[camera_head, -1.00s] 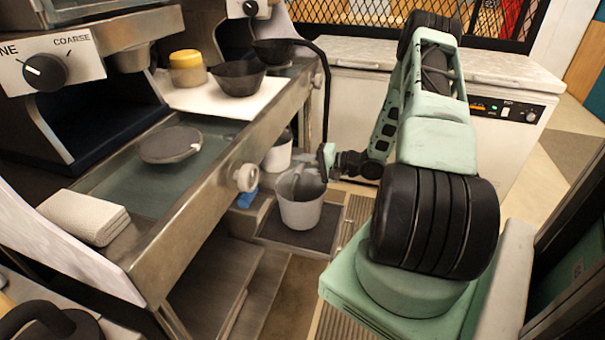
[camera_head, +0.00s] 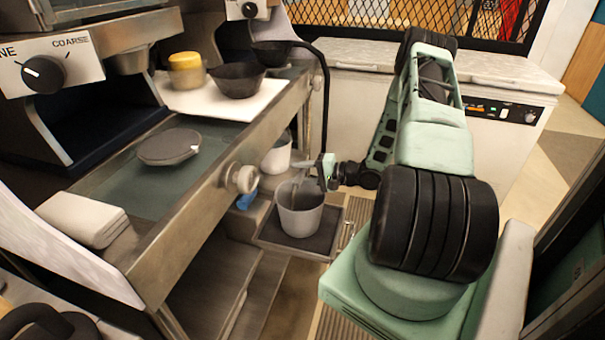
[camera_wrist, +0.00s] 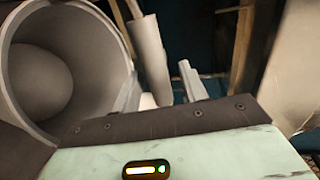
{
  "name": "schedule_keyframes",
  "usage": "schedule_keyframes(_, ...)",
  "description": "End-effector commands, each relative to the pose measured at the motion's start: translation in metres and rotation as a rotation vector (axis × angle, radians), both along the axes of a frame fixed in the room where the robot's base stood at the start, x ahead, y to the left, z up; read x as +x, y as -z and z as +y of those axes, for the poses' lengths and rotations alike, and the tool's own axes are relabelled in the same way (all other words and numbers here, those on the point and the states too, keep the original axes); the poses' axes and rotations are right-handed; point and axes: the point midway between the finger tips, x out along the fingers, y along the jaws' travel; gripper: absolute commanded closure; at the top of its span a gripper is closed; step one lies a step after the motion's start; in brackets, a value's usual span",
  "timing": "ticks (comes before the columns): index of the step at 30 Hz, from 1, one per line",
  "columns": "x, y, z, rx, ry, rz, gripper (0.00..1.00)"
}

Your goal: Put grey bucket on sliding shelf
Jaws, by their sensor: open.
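The grey bucket (camera_head: 299,219) stands upright on the dark sliding shelf (camera_head: 325,250), a low tray pulled out from under the steel counter. My gripper (camera_head: 312,172) is at the bucket's upper right, by its rim. In the wrist view the bucket's wide mouth (camera_wrist: 85,50) fills the left side, and I see into it. The two pale fingers of my gripper (camera_wrist: 160,90) are apart. The left finger is close to the bucket's rim; I cannot tell whether it touches.
Another light container (camera_head: 277,157) stands behind the bucket, under the counter edge. The counter's round knob (camera_head: 240,178) juts out left of the bucket. Black bowls (camera_head: 237,82) and a yellow-topped jar (camera_head: 187,72) sit on the counter above. A white cabinet (camera_head: 350,115) stands behind.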

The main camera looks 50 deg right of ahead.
Motion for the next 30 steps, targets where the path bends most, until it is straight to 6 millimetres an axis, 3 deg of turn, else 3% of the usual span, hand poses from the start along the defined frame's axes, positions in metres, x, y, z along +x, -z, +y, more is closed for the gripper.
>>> schedule_keyframes(5,-0.017,-0.005,-0.008,-0.003,0.002,0.0,0.57)
schedule_keyframes(18,-0.094,-0.021,-0.04,-0.001,0.003,0.001,0.57)
schedule_keyframes(24,-0.108,-0.024,-0.045,-0.001,0.001,0.001,0.57)
schedule_keyframes(30,-0.109,-0.025,-0.046,0.0,0.0,0.0,0.57)
